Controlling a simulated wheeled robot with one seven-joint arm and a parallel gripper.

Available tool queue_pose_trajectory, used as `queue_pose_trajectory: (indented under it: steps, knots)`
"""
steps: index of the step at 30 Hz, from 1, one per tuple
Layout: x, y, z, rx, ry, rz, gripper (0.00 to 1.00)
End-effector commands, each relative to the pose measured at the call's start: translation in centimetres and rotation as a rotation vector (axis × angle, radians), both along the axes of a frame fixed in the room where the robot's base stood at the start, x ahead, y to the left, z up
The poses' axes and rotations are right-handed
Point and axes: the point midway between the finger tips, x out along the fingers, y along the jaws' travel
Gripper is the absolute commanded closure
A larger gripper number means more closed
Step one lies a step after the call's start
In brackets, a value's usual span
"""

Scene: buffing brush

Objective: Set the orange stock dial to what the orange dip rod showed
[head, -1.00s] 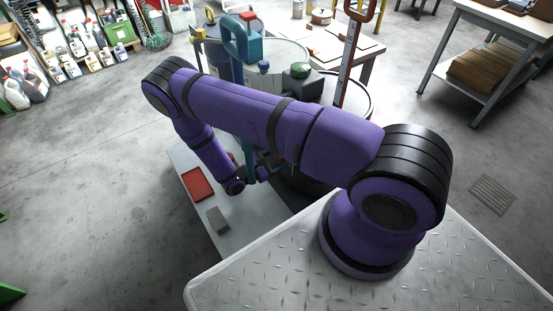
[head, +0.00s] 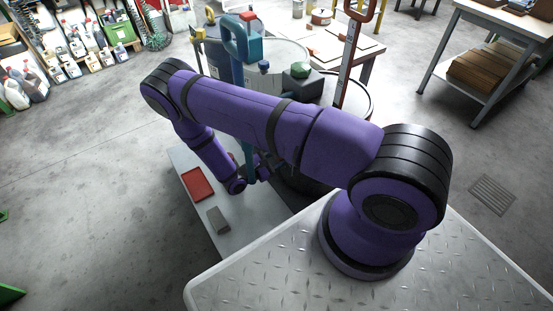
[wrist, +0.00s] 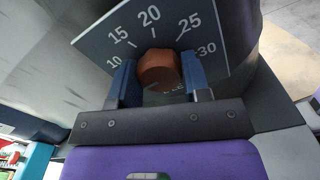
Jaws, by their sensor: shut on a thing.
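The orange stock dial (wrist: 158,66) is a faceted knob on a dark plate (wrist: 95,42) with white numbers from 10 through 15, 20 and 25 to 30. My gripper (wrist: 158,76) has its blue fingers on either side of the knob and is shut on it. I cannot make out a pointer on the knob; the lower part of the scale is hidden behind it and the gripper. In the head view, a rod with an orange-red handle (head: 347,62), seemingly the orange dip rod, stands upright at a drum; its markings are too small to read. My arm hides the dial there.
A teal rod with a looped handle (head: 238,65) stands left of the orange one. A grey bench (head: 240,228) holds a red tray (head: 197,184) and a grey block (head: 217,220). A shelved table (head: 472,75) stands at right.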

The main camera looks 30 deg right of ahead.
Motion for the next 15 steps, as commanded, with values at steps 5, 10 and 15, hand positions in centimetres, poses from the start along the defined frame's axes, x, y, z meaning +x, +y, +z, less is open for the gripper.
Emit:
queue_pose_trajectory:
  steps: [5,10,15]
  knots:
    - [0.01,0.06,0.01,-0.003,-0.107,0.003,0.80]
    - [-0.01,0.10,-0.01,-0.001,-0.255,0.004,0.80]
    - [-0.02,0.11,-0.02,-0.002,-0.418,0.004,0.80]
